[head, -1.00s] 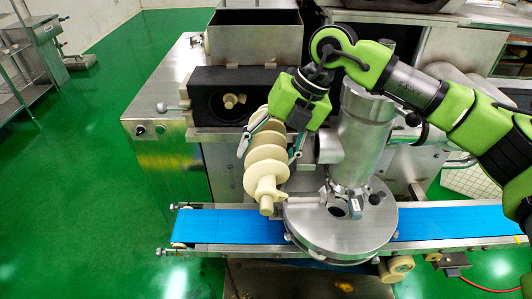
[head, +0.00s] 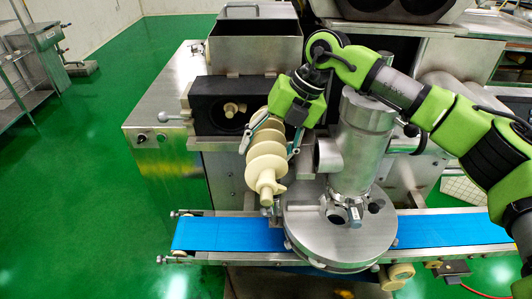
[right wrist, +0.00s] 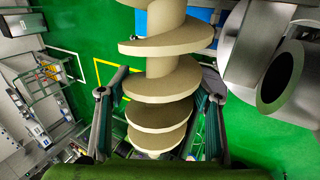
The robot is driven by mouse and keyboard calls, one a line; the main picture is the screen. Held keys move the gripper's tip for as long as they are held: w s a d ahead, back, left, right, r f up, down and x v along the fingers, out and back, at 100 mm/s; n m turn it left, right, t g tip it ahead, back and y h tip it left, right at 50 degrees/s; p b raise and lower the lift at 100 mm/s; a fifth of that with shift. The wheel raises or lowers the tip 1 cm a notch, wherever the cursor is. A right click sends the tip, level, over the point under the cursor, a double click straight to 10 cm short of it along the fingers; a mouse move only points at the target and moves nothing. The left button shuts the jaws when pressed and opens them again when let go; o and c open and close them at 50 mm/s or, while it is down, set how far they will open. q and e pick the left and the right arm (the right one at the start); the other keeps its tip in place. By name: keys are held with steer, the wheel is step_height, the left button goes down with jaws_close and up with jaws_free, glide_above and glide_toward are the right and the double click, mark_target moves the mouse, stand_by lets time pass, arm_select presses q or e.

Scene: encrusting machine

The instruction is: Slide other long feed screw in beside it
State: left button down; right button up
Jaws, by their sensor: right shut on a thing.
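My right gripper (head: 269,134) is shut on a cream-coloured long feed screw (head: 267,168), around its far part. The screw is tilted, its shaft end toward the camera, above the blue belt. In the right wrist view the screw (right wrist: 162,80) runs between the two fingers (right wrist: 160,115). Another cream screw end (head: 231,109) shows inside the round opening of the black housing (head: 205,90), to the left of the held screw. The held screw's far end is hidden by my gripper, so I cannot tell whether it enters the housing. My left gripper is not in view.
A steel vertical cylinder (head: 362,150) with a side pipe stands close to the right of the held screw, above a round steel disc (head: 330,235). A blue conveyor belt (head: 215,232) runs below. A steel hopper (head: 255,47) sits above the housing. Open green floor lies left.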

steer(key=shift+w, duration=0.8)
steer(key=shift+r, duration=0.1)
steer(key=shift+w+r+p, duration=0.1)
steer(key=shift+w+p, duration=0.35)
steer(key=shift+w, duration=0.05)
steer(key=shift+w+a+p, duration=0.1)
steer(key=shift+w+p, duration=1.5)
steer(key=shift+w, duration=1.55)
steer(key=shift+w+p, duration=0.35)
steer(key=shift+w, duration=0.4)
steer(key=o, duration=1.6)
steer(key=shift+o, duration=1)
steer(key=shift+f, duration=0.25)
steer(key=shift+r, duration=0.15)
